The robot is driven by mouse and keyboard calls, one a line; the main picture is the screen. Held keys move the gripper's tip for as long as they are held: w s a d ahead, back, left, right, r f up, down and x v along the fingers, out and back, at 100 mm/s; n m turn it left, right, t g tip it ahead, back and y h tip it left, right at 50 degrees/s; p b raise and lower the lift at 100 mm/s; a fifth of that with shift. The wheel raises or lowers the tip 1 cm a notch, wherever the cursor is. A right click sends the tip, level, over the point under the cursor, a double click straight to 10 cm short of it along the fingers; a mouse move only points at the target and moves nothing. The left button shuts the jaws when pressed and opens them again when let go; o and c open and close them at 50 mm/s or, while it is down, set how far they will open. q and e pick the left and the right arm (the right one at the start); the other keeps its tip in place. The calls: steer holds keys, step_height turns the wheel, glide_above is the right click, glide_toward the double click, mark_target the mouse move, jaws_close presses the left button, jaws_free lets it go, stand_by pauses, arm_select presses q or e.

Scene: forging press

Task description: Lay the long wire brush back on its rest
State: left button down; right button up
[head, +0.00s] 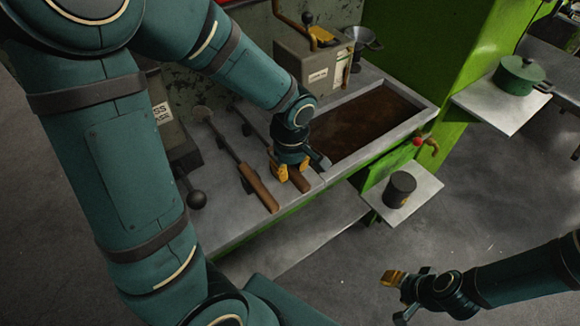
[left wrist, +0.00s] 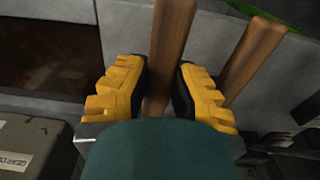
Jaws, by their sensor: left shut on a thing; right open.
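My left gripper (head: 292,172) is over the grey bench, its yellow fingers closed around a wooden handle (head: 300,183). In the left wrist view this handle (left wrist: 172,45) runs between the two fingers (left wrist: 160,92). I take it for the long wire brush; its bristles cannot be made out, and the gripper and arm hide part of it. Whether it touches the bench or a rest is unclear. A second wooden-handled tool (head: 258,188) lies to its left, apart from it, and also shows in the left wrist view (left wrist: 250,55). My right gripper (head: 395,291) is open and empty over the floor.
A brown-filled trough (head: 365,125) is right of the left gripper. A grey labelled box (head: 305,62) stands behind. A dark cup (head: 399,189) is on a side shelf (head: 420,195). A green pot (head: 519,76) sits on another shelf.

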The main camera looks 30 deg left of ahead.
arm_select(q)
steer(key=shift+f+b, duration=0.5)
stand_by(0.6)
steer(key=c, duration=0.9)
jaws_free()
steer(key=shift+o, duration=0.2)
step_height(320, 180, up, 12)
steer(key=shift+s+d, duration=0.15)
steer(key=shift+d, duration=0.05)
